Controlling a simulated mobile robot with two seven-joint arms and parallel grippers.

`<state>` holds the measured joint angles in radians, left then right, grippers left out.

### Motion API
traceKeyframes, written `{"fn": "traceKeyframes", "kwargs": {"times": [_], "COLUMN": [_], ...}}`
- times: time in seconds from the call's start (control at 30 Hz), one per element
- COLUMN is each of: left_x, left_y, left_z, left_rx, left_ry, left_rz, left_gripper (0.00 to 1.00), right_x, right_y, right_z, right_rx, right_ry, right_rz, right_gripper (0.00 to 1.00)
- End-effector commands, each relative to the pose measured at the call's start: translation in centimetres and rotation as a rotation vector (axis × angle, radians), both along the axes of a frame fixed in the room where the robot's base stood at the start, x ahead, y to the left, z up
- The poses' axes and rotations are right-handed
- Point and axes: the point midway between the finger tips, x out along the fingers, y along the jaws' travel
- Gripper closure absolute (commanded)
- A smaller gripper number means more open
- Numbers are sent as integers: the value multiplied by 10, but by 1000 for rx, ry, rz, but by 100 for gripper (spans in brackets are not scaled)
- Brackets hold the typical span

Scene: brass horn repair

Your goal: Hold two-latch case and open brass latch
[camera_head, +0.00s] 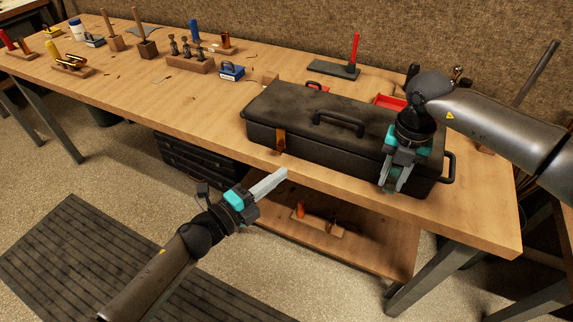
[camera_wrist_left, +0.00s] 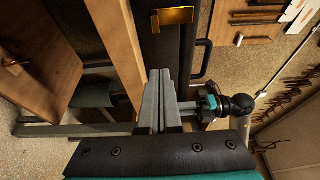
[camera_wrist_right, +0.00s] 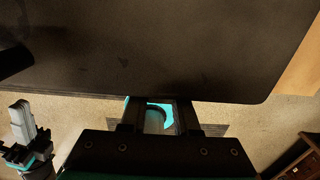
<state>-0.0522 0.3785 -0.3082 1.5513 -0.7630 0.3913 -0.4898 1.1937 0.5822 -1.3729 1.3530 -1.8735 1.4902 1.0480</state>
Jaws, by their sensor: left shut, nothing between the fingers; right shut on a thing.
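The black two-latch case (camera_head: 330,115) lies closed on the workbench, its handle on top. A brass latch (camera_head: 280,141) sits on its front left part and also shows in the left wrist view (camera_wrist_left: 172,17). My left gripper (camera_head: 284,174) is shut and empty, in front of the bench edge and below the latch, apart from it. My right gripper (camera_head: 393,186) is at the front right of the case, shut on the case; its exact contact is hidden. In the right wrist view, the dark case (camera_wrist_right: 170,50) fills the area beyond the fingers.
The wooden workbench (camera_head: 190,100) carries small tools and blocks at the back left. A red-handled tool (camera_head: 354,50) stands behind the case. A lower shelf (camera_head: 350,245) is under the bench.

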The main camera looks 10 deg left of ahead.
Motion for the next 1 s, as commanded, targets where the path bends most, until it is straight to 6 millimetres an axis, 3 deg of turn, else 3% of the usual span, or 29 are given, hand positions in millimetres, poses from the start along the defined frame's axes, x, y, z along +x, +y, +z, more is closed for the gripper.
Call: {"fn": "traceKeyframes", "kwargs": {"times": [0.3, 0.8, 0.83, 1.0], "left_x": [-31, -34, -34, -34], "left_y": [22, 25, 25, 24], "left_z": [0, 0, 0, 0], "left_rx": [0, 1, 1, 1], "left_ry": [0, -1, -1, -1], "left_rz": [-1, -1, -1, -1], "left_gripper": [100, 100, 100, 100], "right_x": [1, 1, 1, 0], "right_y": [1, 1, 1, 1], "right_z": [1, 1, 1, 1], "right_rx": [1, 2, 2, 3], "right_ry": [-2, -3, -3, -2], "right_rz": [3, 4, 4, 4], "right_gripper": [100, 100, 67, 48]}}
